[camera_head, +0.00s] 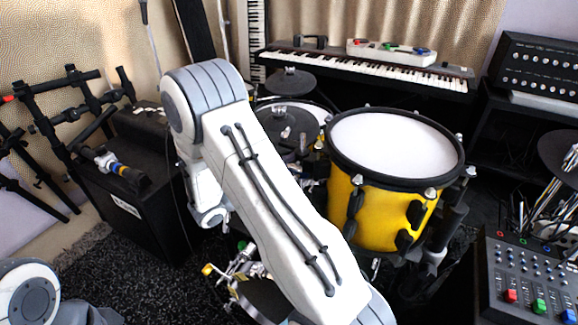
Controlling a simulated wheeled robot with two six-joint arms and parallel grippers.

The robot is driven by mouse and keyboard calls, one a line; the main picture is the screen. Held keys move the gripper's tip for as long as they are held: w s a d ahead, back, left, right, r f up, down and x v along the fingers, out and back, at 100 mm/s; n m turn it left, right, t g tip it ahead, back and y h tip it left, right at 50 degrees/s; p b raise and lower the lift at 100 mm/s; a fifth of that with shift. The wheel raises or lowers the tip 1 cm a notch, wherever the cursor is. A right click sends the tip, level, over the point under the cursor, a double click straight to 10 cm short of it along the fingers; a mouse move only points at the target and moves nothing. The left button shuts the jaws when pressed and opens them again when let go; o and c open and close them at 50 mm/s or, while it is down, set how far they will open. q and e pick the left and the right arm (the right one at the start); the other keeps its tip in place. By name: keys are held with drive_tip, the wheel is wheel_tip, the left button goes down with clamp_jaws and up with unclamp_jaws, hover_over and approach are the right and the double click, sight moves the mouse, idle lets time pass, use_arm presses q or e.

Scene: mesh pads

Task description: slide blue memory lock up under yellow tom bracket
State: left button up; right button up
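My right arm crosses the middle from the lower right, bends at the upper left and drops to a white joint near the box's right side.
A yellow drum (375,215) with a white head stands right of centre, with dark pads (290,83) behind it. A mixer (530,280) is at the lower right. A black rack (75,110) stands at the left. A keyboard (370,68) is at the back.

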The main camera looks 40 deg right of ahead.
drive_tip(key=a+p, duration=0.2)
drive_tip(key=a, duration=0.8)
drive_tip(key=shift+a, duration=0.2)
drive_tip(key=shift+s, duration=0.1)
drive_tip(key=s+a+r+n+y, duration=0.3)
drive_tip(key=s+a+n+y, duration=0.4)
drive_tip(key=s+a+y, duration=1.5)
wheel_tip(320, 180, up, 33)
drive_tip(key=w+a+h+p, duration=0.1)
drive_tip(key=a+h+p, duration=0.1)
drive_tip(key=p, duration=3.1)
drive_tip(key=shift+h+p, duration=0.35)
drive_tip(key=shift+h, duration=0.15)
